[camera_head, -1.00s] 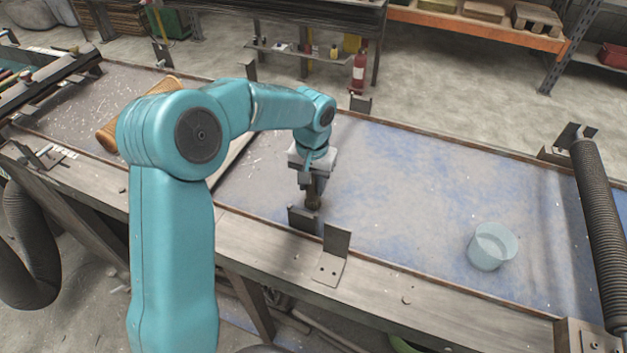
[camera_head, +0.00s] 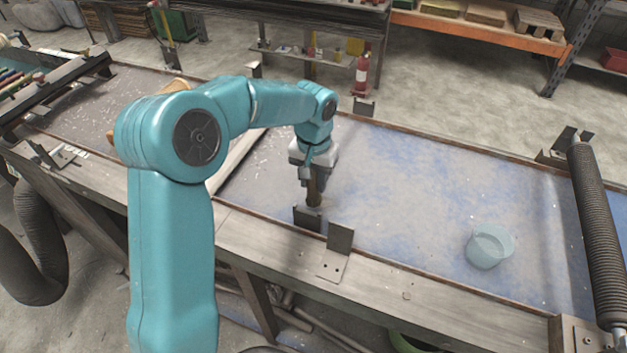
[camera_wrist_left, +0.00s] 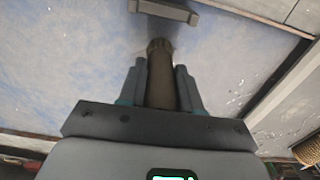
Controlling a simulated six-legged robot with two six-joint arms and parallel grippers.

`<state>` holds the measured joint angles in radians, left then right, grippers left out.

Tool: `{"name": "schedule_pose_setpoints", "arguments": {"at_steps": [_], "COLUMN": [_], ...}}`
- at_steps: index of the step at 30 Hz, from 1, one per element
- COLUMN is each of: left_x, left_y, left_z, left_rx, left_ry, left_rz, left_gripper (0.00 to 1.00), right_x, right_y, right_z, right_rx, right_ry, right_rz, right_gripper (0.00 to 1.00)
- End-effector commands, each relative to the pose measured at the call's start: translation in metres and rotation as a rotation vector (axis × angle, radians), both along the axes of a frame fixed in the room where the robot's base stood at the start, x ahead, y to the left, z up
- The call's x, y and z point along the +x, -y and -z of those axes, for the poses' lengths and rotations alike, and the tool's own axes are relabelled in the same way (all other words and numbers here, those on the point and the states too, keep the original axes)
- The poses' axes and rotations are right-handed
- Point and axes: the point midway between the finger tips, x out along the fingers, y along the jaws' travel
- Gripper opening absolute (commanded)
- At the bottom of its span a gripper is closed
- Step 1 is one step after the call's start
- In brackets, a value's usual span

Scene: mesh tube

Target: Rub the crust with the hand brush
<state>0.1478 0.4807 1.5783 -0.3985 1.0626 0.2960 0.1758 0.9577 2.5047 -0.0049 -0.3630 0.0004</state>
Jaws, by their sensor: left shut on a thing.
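My left gripper (camera_head: 313,178) is shut on a brown, round-handled thing, which I take for the hand brush (camera_head: 315,192). It points down at the bed, near the front rail, behind two dark upright brackets. In the left wrist view the brown handle (camera_wrist_left: 161,80) sits between the fingers, its darker far end close to the pale blue surface; I cannot tell whether it touches. A pale grey crust-like film (camera_head: 400,165) lies patchily over the blue bed. My right gripper is not in view.
Metal brackets (camera_head: 338,240) rise from the front rail. A ribbed roller (camera_head: 600,235) crosses the right end. A wooden piece lies partly hidden behind my arm. The bed's middle right is clear.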

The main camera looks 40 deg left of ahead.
Motion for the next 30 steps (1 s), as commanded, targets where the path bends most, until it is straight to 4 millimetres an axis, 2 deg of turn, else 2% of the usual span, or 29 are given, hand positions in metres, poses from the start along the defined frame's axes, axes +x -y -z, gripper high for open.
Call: {"name": "schedule_pose_setpoints", "arguments": {"at_steps": [1, 12, 30], "left_x": [0.000, -0.005, -0.007], "left_y": [0.000, 0.000, 0.000], "left_z": [-0.010, -0.042, -0.045], "left_rx": [0.000, 0.000, 0.000], "left_ry": [0.002, 0.001, 0.001], "left_rz": [0.000, 0.002, 0.003], "left_gripper": [0.03, 0.03, 0.03], "right_x": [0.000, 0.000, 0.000], "right_y": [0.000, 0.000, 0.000], "right_z": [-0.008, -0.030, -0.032], "right_rx": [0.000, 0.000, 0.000], "right_ry": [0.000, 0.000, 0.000], "right_rz": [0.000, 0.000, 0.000], "right_gripper": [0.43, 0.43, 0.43]}}
